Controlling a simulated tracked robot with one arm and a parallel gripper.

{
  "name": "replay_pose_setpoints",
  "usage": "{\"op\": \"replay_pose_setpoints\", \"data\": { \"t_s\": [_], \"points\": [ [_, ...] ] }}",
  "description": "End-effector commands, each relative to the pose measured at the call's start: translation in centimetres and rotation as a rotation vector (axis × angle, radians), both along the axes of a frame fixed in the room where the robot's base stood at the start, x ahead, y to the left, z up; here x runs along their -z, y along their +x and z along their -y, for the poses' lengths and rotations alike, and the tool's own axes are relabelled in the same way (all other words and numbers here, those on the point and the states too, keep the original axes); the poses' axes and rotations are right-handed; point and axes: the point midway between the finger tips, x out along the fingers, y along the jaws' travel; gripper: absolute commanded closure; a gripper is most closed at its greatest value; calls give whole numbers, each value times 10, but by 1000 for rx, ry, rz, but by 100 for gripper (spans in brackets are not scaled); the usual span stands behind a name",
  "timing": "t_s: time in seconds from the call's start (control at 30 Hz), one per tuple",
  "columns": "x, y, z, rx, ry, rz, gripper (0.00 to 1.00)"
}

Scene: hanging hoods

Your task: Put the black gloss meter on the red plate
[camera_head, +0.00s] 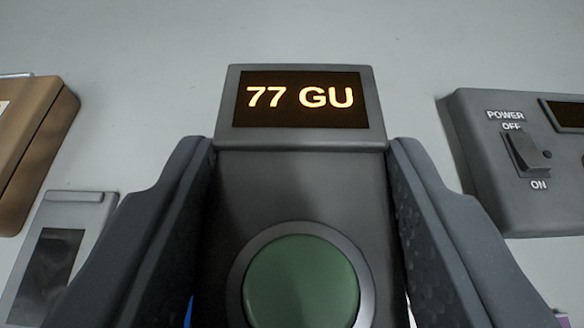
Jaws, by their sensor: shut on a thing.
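The black gloss meter (300,185) fills the middle of the view. Its lit display reads "77 GU" in orange-white figures, and a large round green button sits on its near face. My gripper (300,160) is shut on the meter, with one dark finger pressed along its left side and one along its right. The meter's lower end runs out of the picture. I cannot see a red plate in this view.
A dark grey box (500,165) with a power switch is at the right. A brown box (35,145) is at the upper left, and a grey device (70,225) with a dark panel is below it. The pale surface beyond the meter is clear.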

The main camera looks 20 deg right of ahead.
Motion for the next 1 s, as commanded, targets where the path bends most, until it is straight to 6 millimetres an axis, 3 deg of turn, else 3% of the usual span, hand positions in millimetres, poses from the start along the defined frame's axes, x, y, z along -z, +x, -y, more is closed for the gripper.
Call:
{"op": "replay_pose_setpoints", "data": {
  "t_s": [0.6,1.0],
  "points": [
    [72,0,-3,-5,-3,1,100],
    [87,0,-4,-6,-1,3,100]
  ]
}}
